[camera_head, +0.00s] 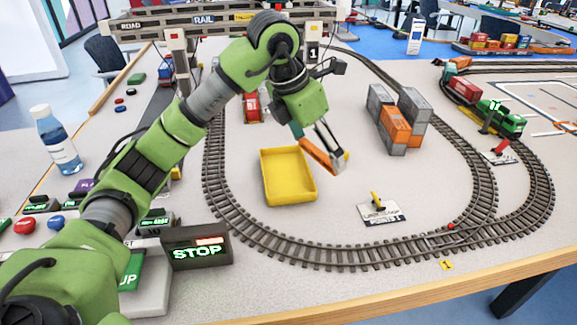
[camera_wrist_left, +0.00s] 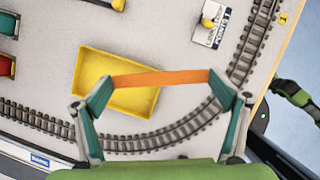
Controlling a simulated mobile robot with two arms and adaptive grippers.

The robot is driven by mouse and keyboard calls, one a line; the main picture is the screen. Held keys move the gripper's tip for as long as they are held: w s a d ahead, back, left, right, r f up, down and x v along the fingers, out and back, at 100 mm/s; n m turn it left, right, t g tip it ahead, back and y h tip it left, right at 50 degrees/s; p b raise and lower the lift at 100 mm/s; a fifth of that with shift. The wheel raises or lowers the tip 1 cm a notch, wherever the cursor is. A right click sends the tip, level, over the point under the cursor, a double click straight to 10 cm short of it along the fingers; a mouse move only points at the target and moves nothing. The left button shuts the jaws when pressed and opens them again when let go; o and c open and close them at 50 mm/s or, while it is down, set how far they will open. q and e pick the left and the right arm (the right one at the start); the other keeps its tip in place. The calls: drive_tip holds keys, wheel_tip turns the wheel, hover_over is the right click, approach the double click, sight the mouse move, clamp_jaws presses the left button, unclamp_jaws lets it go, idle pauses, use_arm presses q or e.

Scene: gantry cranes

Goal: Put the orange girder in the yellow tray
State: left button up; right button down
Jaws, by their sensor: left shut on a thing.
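The orange girder (camera_head: 318,155) is a flat bar held in the air by my left gripper (camera_head: 327,146). In the left wrist view the girder (camera_wrist_left: 160,78) spans between the two fingertips of the gripper (camera_wrist_left: 161,92), one at each end. The yellow tray (camera_head: 289,178) lies on the table inside the track loop and looks empty. In the head view the girder is at the tray's upper right. In the left wrist view the tray (camera_wrist_left: 138,99) shows behind the girder and partly beyond it. My right gripper is not in view.
The oval track (camera_head: 330,255) rings the tray. Grey and orange containers (camera_head: 396,128) stand to its right, and a small lever plate (camera_head: 382,210) lies at lower right. A red container (camera_head: 251,107) and the gantry crane (camera_head: 215,20) are behind. A STOP box (camera_head: 196,248) stands front left.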

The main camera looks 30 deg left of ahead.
use_arm(q)
drive_tip(key=w+a+f, duration=0.1)
drive_tip(key=a+f, duration=0.1)
drive_tip(key=a, duration=0.3)
hover_over(288, 175)
drive_tip(key=s, duration=0.2)
drive_tip(key=f, duration=0.3)
drive_tip(key=f+b, duration=0.1)
drive_tip(key=f, duration=0.1)
drive_tip(key=shift+w+f, duration=0.25)
drive_tip(key=f, duration=0.4)
drive_tip(key=shift+w+a+f, duration=0.1)
drive_tip(key=shift+w+a, duration=0.1)
drive_tip(key=shift+a, duration=0.15)
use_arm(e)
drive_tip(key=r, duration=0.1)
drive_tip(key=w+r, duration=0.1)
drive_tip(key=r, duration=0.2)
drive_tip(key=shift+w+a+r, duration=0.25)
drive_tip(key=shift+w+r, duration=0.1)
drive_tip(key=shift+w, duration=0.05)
use_arm(q)
drive_tip(key=o, duration=0.5)
drive_tip(key=shift+o, duration=1.2)
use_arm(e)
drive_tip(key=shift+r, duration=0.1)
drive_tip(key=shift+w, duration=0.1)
